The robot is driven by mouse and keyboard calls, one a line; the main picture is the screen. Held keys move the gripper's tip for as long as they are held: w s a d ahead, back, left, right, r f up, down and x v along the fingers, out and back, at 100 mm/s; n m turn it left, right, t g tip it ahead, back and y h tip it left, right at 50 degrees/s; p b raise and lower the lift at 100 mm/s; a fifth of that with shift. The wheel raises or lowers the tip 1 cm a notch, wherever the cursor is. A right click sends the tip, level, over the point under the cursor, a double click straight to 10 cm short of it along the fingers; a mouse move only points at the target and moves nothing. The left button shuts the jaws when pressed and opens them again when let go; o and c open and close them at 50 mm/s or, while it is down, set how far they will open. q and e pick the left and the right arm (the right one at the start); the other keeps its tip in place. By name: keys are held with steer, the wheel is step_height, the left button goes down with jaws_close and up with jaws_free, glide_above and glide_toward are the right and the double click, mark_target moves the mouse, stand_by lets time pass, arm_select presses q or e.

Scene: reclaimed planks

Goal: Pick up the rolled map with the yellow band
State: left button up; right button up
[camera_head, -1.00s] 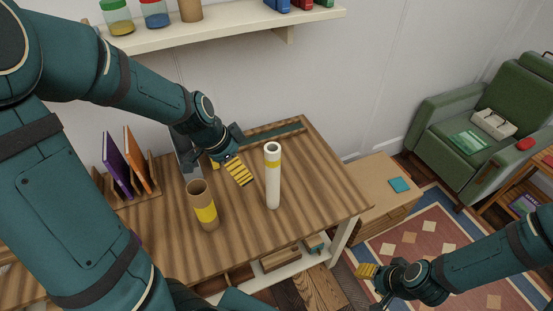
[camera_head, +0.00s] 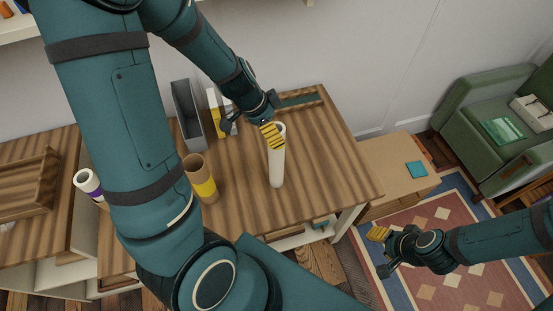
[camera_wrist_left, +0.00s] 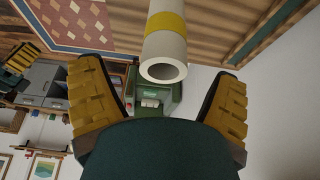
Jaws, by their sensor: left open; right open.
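The white rolled map (camera_head: 277,168) stands upright on the striped wooden desk. Its yellow band shows in the left wrist view (camera_wrist_left: 165,24), near the open end; in the head view my left gripper hides that band. My left gripper (camera_head: 271,134) is open at the top of the map. In the left wrist view its fingers (camera_wrist_left: 160,75) are spread on either side of the map's end, with gaps on both sides. My right gripper (camera_head: 381,252) is open and empty, above the rug at the right, away from the desk.
A brown tube with a yellow band (camera_head: 199,178) stands left of the map. A white roll with a purple band (camera_head: 88,183) is farther left. A grey file holder (camera_head: 188,113) stands behind. The desk right of the map is clear. A low cabinet (camera_head: 390,172) adjoins the desk's right side.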

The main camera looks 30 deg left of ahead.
arm_select(q)
steer(key=b+x, duration=0.1)
steer(key=x, duration=0.5)
steer(key=shift+w+a, duration=0.15)
steer(key=c, duration=1.4)
